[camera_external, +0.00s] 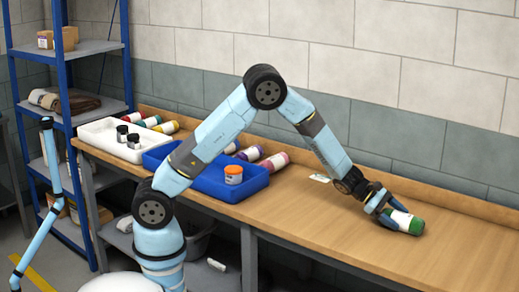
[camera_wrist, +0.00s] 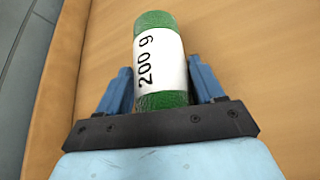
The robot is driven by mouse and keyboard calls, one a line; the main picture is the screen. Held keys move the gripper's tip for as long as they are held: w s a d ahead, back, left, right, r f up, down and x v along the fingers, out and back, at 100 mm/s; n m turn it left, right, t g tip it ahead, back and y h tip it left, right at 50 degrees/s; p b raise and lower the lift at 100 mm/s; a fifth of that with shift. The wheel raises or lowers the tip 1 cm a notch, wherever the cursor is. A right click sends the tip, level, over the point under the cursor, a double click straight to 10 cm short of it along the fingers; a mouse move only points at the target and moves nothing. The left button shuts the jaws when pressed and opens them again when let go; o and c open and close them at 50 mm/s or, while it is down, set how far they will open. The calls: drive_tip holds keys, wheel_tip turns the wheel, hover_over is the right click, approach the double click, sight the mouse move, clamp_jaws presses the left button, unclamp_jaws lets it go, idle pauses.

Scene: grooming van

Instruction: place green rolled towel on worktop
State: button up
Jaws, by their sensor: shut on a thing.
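The green rolled towel (camera_external: 405,222) has a white band and lies on its side at the right part of the wooden worktop (camera_external: 330,232). In the wrist view the towel (camera_wrist: 160,58) shows its green ends and the text "200 g" on the band. My gripper (camera_external: 384,208) is shut on the towel, with one blue finger on each side of it. In the wrist view my gripper (camera_wrist: 162,88) holds the near part of the towel. The towel appears at worktop level; whether it touches the surface I cannot tell for sure.
A small white card (camera_external: 320,178) lies near the back edge. The worktop around the towel is clear.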

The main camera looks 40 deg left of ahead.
drive_tip(key=o, duration=1.1)
drive_tip(key=s+a+r+m, duration=0.3)
drive_tip(key=a+r, duration=0.5)
drive_tip(key=a, duration=0.3)
drive_tip(key=s+a+r+m, duration=0.2)
drive_tip(key=a+r, duration=0.6)
drive_tip(key=a, duration=0.3)
drive_tip(key=s+a+r+m+y, duration=0.2)
drive_tip(key=s+a, duration=0.2)
drive_tip(key=a, duration=0.4)
drive_tip(key=s+a+r+m+y, duration=0.2)
drive_tip(key=s+a, duration=0.3)
drive_tip(key=a, duration=0.3)
drive_tip(key=s+a+r+m+t+y, duration=0.1)
drive_tip(key=s+a+r+m, duration=0.3)
drive_tip(key=a, duration=0.4)
drive_tip(key=shift+s+y, duration=0.4)
drive_tip(key=shift+y, duration=0.4)
drive_tip(key=shift+o, duration=0.2)
drive_tip(key=s+a+m+t+y, duration=0.2)
drive_tip(key=s+a+y, duration=0.3)
drive_tip(key=s+a, duration=0.4)
drive_tip(key=a, duration=0.4)
drive_tip(key=shift+a+r+m+y, duration=0.3)
drive_tip(key=shift+a+r, duration=0.1)
